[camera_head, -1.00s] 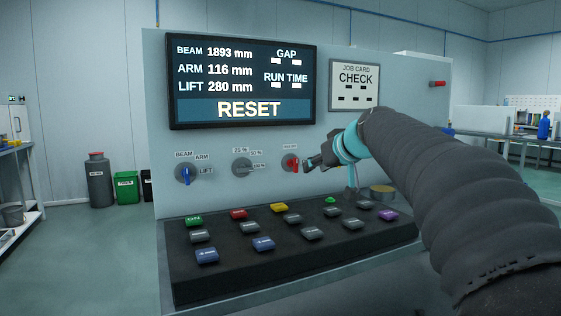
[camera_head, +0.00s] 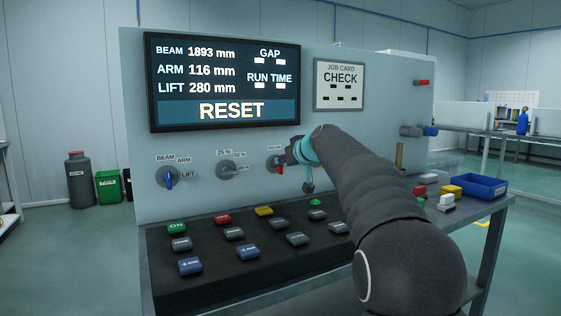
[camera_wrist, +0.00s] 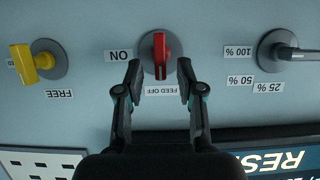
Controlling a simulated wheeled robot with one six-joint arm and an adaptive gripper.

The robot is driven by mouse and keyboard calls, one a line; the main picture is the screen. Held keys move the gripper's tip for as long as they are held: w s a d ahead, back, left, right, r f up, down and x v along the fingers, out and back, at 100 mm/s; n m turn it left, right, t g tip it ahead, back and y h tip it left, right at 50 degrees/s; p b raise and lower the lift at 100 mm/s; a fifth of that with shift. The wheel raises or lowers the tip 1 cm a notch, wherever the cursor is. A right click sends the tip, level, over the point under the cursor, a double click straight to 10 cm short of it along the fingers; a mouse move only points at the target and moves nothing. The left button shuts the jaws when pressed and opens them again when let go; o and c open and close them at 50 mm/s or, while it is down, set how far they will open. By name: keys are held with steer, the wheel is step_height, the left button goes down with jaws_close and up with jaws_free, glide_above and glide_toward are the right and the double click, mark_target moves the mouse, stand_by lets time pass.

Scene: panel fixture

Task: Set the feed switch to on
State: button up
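The feed switch is a red lever (camera_wrist: 160,52) on a round grey dial in the wrist view, which shows the panel upside down. Its lever stands vertical, in line with the FEED OFF label (camera_wrist: 160,92). The ON label (camera_wrist: 119,56) is left of the dial there. My gripper (camera_wrist: 158,70) is open, with one fingertip on each side of the lever's lower end and visible gaps between. In the head view the red lever (camera_head: 280,168) shows just left of my gripper (camera_head: 291,156), which hides part of the dial and its label.
A yellow knob (camera_wrist: 32,62) with a FREE label and a grey percent selector (camera_wrist: 282,52) flank the switch in the wrist view. A blue BEAM/ARM/LIFT switch (camera_head: 169,180) is further left in the head view. A black button console (camera_head: 205,283) juts out below.

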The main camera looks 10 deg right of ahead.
steer(key=shift+x, duration=1.25)
jaws_close()
